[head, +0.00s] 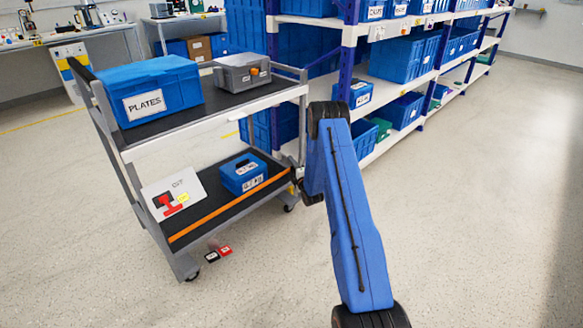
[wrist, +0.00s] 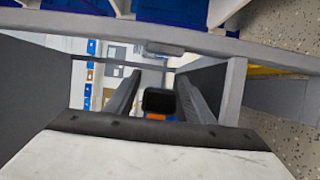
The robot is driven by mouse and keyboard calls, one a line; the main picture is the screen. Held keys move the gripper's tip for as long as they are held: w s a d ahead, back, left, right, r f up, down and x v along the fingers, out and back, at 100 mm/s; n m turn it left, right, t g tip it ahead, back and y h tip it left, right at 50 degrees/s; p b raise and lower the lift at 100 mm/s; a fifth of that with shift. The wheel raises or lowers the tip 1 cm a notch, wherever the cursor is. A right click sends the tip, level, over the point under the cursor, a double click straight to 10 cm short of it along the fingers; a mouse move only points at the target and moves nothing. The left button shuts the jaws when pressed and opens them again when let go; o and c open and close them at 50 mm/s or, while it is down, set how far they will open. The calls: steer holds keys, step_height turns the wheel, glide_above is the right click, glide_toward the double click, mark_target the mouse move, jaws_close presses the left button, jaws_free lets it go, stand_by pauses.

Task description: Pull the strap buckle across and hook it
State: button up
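An orange strap (head: 230,208) runs along the front edge of the grey cart's lower shelf (head: 215,204). A small orange patch (head: 292,189) shows at the cart's right post, close to my arm. In the wrist view my gripper (wrist: 160,78) has its two dark fingers spread apart. A black block, perhaps the buckle (wrist: 159,100), shows between the fingers, with an orange piece (wrist: 156,117) just below it. Small gaps seem to separate the block from both fingers. In the head view my blue arm hides most of the gripper. The hook cannot be made out.
A blue PLATES bin (head: 165,90) and a grey box (head: 242,72) stand on the cart's top shelf. A small blue bin (head: 243,172) and a white sign (head: 174,194) are lower. Red and black blocks (head: 219,252) lie on the floor. Shelving (head: 346,60) stands behind; floor at right is clear.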

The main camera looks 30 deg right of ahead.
steer(key=s+a, duration=0.2)
steer(key=s, duration=1.5)
steer(key=shift+s, duration=0.15)
